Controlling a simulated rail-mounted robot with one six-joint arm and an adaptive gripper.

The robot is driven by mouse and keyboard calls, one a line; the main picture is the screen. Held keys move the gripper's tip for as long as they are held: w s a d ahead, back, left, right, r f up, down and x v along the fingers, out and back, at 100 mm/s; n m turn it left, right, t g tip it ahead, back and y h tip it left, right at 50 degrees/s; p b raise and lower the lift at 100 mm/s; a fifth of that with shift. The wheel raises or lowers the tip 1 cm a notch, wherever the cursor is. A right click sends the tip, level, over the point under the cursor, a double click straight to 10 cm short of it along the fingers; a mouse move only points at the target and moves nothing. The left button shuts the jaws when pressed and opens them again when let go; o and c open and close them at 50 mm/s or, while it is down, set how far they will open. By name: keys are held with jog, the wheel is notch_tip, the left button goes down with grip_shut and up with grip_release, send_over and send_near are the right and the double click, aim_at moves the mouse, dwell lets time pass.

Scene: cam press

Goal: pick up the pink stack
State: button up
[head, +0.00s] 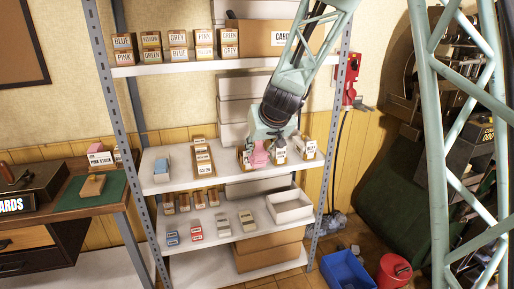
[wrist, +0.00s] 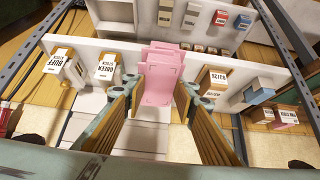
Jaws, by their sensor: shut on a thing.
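The pink stack (head: 259,154) is a small block of pink cards at the middle shelf, right of its centre. In the wrist view the pink stack (wrist: 160,72) stands between the two fingers. My gripper (head: 264,146) reaches down over the shelf and is shut on the stack. In the wrist view my gripper (wrist: 160,92) has one finger on each side of it. I cannot tell whether the stack touches the shelf or hangs just above it.
Labelled card boxes stand close on both sides, including a white-labelled box (head: 308,149) at right and a row of boxes (head: 203,158) at left. The shelf above holds more boxes (head: 178,45). A steel upright (head: 330,130) bounds the rack at right. An open white tray (head: 289,206) sits below.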

aim_at(259, 153)
jog(key=shift+s+r+p, duration=0.15)
jog(key=shift+r+p, duration=0.15)
jog(key=shift+p, duration=0.75)
jog(key=s+g+p, duration=0.1)
jog(key=p, duration=0.3)
jog(key=s+d+r+g+p, duration=0.1)
jog(key=p, duration=0.4)
jog(key=shift+s+h, duration=0.2)
jog(key=shift+h, duration=0.2)
jog(key=shift+s+p, duration=0.1)
jog(key=shift+p, duration=0.35)
jog(key=shift+s+d+r+g+p, duration=0.15)
jog(key=shift+s+g+p, duration=0.1)
jog(key=shift+s+p, duration=0.2)
jog(key=shift+s+d+r+g+p, duration=0.1)
jog(key=shift+s+g+p, duration=0.2)
jog(key=shift+p, duration=0.2)
jog(key=shift+s+d+f, duration=0.1)
